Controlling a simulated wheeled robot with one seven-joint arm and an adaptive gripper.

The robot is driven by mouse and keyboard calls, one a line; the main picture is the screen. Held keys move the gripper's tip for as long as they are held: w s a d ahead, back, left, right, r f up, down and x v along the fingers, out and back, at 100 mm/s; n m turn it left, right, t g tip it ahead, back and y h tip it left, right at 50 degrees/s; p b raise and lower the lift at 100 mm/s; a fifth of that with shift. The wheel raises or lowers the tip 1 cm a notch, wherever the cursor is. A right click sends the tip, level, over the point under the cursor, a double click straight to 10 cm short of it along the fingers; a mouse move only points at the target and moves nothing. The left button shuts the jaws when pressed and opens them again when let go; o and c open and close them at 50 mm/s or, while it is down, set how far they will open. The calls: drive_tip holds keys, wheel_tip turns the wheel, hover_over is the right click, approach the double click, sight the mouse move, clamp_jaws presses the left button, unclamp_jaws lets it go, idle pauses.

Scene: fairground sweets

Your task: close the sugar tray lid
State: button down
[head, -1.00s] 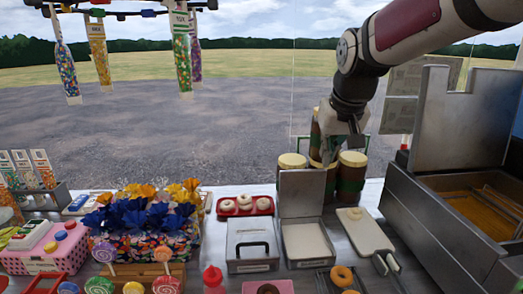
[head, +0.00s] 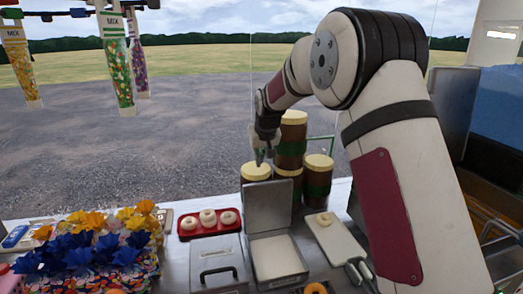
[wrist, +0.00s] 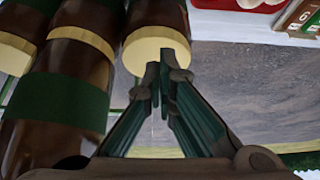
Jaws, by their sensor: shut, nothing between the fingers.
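The sugar tray (head: 302,268) is a metal box of white sugar on the counter. Its lid (head: 268,208) stands up at the tray's back edge, so the tray is open. My gripper (head: 258,163) is shut and empty. In the head view it appears above and behind the lid, by the cream top of the left jar (head: 255,173). In the wrist view the closed fingertips (wrist: 165,68) overlap a jar's cream lid; whether they touch it I cannot tell. The sugar tray is not seen in the wrist view.
Brown jars with green bands (head: 291,152) stand right behind the lid. A closed metal box (head: 215,260) is left of the tray, a red tray of doughnuts (head: 184,233) behind that box. A white board (head: 333,243) lies to the right.

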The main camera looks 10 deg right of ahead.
drive_tip(key=s+f+p, duration=0.1)
drive_tip(key=f, duration=0.1)
drive_tip(key=s+f+p, duration=0.1)
drive_tip(key=shift+s+f, duration=0.15)
drive_tip(key=shift+f, duration=0.2)
idle(0.4)
